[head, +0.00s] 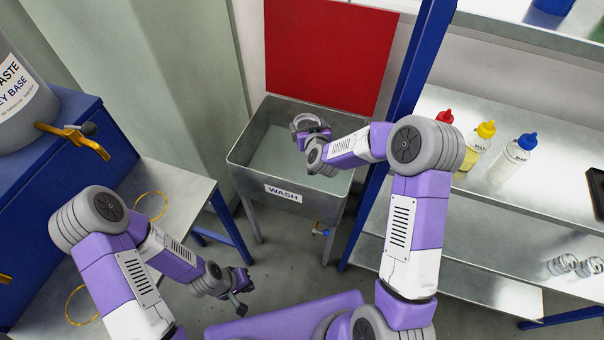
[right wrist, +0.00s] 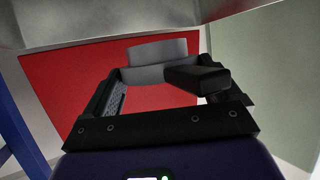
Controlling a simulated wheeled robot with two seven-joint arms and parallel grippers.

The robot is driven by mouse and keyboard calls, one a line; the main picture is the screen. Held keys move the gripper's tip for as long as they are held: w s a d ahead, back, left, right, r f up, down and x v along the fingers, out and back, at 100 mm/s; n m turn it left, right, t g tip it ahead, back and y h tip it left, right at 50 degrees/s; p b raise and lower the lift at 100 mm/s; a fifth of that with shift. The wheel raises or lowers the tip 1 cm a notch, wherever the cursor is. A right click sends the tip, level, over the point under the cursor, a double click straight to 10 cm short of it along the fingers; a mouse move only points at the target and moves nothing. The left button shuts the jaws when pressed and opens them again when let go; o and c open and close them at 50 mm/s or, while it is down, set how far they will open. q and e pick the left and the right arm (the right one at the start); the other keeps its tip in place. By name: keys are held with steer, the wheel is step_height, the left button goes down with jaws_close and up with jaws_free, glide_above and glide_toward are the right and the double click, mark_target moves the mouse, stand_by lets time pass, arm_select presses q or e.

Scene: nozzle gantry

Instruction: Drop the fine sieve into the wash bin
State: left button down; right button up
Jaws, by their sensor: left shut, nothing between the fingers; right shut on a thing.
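The wash bin (head: 248,177) is a grey metal sink on legs with a WASH label and a raised red panel behind it. My right gripper (head: 311,134) is over the bin's opening. It is shut on the fine sieve (head: 303,120), seen as a small grey ring above the bin's inside. In the right wrist view the sieve shows as a grey curved band (right wrist: 157,50) with a dark handle piece at the fingers (right wrist: 158,76). Its mesh cannot be made out. My left gripper (head: 239,287) is shut and empty, low at the front left.
A blue shelf post (head: 407,85) stands right of the bin. The metal shelf (head: 432,105) holds red-, yellow- and blue-capped bottles, with small jars (head: 562,264) lower down. At left are a metal bench (head: 186,184) with yellow rings and a waste container (head: 18,105) with a yellow tap.

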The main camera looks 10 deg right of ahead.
steer(key=o, duration=0.8)
steer(key=shift+c, duration=0.2)
steer(key=p+v, duration=0.1)
steer(key=v, duration=0.6)
steer(key=shift+s+p, duration=0.3)
steer(key=shift+r, duration=0.15)
